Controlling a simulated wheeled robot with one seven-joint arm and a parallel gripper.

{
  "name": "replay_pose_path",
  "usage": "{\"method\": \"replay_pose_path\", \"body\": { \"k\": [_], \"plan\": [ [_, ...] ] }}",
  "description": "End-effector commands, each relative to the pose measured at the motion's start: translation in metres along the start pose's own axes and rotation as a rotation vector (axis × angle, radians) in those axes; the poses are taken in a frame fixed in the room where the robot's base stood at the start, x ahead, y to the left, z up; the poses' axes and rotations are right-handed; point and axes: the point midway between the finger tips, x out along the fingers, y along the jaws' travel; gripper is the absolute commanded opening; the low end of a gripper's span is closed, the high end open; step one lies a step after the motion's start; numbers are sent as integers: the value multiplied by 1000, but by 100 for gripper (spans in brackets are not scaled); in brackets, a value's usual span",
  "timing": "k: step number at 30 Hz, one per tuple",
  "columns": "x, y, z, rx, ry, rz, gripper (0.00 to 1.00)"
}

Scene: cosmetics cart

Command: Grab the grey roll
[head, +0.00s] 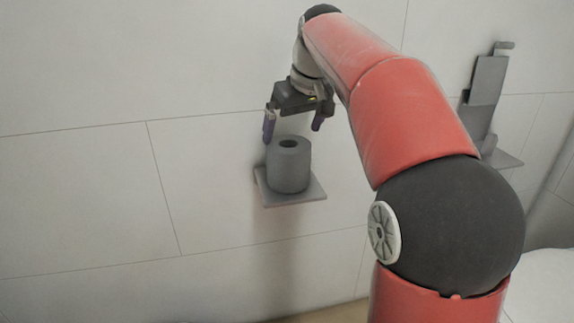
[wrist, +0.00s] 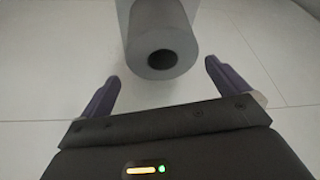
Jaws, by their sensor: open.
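The grey roll (head: 289,168) stands upright on a small grey wall shelf (head: 292,199) in the head view, its round hole facing up. My gripper (head: 294,133) is just above the roll, pointing down, with its two dark purple fingers apart and nothing between them. In the wrist view the roll (wrist: 160,48) shows at the top middle, its holed end facing the camera. The open fingers of my gripper (wrist: 160,76) lie to the left and right of it, a little short of it. I see no contact between fingers and roll.
A grey wall fixture (head: 486,95) with a small shelf is on the right, partly behind my arm. The pale tiled wall (head: 80,190) is close behind the roll. The space left of the roll is clear. A white rounded object (head: 550,285) is at the lower right.

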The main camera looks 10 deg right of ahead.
Motion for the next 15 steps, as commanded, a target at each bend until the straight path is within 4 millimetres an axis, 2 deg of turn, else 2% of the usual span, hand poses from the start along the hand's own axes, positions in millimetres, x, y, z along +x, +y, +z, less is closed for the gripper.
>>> {"method": "replay_pose_path", "body": {
  "k": [15],
  "plan": [
    [67, -5, 6, 0, 0, 1, 100]
  ]
}}
